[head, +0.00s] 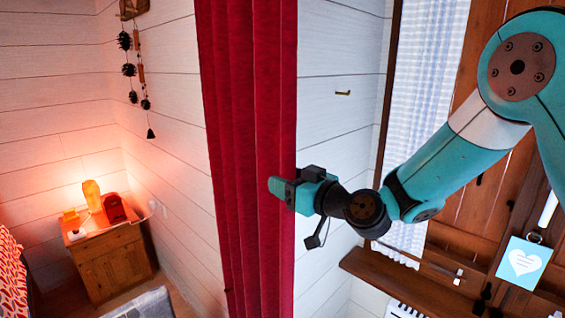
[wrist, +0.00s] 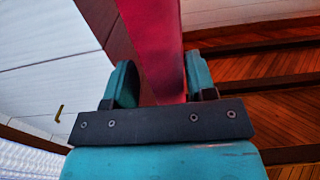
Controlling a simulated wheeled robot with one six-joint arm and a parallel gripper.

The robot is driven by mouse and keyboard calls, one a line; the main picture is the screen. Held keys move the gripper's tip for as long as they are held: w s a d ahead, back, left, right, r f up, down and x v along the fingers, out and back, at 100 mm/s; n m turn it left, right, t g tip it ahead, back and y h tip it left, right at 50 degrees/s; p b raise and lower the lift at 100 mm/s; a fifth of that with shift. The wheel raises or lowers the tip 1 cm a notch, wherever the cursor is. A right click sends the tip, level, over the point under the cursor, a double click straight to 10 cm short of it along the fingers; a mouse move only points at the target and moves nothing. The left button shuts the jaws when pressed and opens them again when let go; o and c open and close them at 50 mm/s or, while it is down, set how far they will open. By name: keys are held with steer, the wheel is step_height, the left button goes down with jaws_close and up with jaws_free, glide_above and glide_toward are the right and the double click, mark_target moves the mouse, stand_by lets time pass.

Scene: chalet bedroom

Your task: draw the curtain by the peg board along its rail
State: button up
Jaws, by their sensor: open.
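The red curtain (head: 240,130) hangs in tall folds in the middle of the head view. Its rail is out of view. My gripper (head: 276,187) is at the curtain's right edge, in front of the cloth in that view. In the wrist view, the fingers of my gripper (wrist: 160,62) are apart, with a strip of red curtain (wrist: 156,35) running between them. I cannot tell whether either finger touches the cloth. A wooden board (head: 133,8) with hanging dark ornaments, possibly the peg board, is on the wall left of the curtain.
A wooden cabinet (head: 113,265) with a glowing lamp (head: 92,195) stands at the left. A small hook (head: 343,93) is on the white wall right of the curtain. A window with a pale checked curtain (head: 425,90) and a wooden ledge (head: 400,280) are at the right.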

steer(key=shift+p+x, duration=0.3)
steer(key=shift+x, duration=0.6)
steer(key=shift+c, duration=0.5)
jaws_close()
steer(key=shift+d, duration=0.1)
